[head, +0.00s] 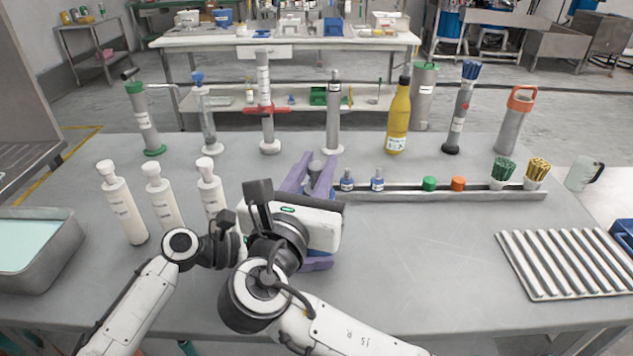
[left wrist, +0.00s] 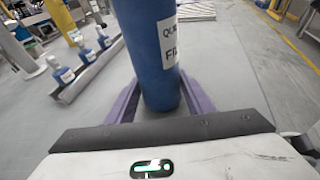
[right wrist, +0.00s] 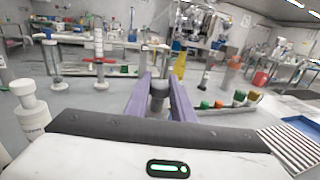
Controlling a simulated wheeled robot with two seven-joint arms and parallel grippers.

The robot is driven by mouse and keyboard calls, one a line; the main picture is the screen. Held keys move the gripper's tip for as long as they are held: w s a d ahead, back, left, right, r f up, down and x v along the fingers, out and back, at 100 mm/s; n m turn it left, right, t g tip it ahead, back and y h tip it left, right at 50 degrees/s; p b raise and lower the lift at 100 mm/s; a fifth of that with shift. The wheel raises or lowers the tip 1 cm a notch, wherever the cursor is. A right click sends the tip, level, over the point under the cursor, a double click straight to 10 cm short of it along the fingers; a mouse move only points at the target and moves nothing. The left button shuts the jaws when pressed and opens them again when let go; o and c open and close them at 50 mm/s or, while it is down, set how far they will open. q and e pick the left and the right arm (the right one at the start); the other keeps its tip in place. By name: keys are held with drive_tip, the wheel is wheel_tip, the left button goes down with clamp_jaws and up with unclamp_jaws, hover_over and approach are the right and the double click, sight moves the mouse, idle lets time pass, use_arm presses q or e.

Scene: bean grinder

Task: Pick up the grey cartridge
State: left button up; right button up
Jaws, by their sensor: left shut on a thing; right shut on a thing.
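The grey cartridge (head: 316,167) is a small dark grey cylinder between the purple fingers of my right gripper (head: 309,172). In the right wrist view the cartridge (right wrist: 158,93) sits between both fingers, and the gripper is shut on it. My left gripper (left wrist: 160,100) is shut on a blue cylinder (left wrist: 150,45) with a white label, seen in the left wrist view. In the head view my right gripper and arm hide most of my left gripper and the blue cylinder.
A long grey rail (head: 410,194) holds blue bottles, green and orange caps and two filled cups. White bottles (head: 123,208) stand at left, and tall tools and a yellow bottle (head: 398,120) at the back. A ridged tray (head: 565,265) lies right.

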use_arm(q)
drive_tip(key=shift+f, duration=0.1)
use_arm(e)
wheel_tip(320, 180, up, 17)
use_arm(q)
drive_tip(key=o, duration=0.9)
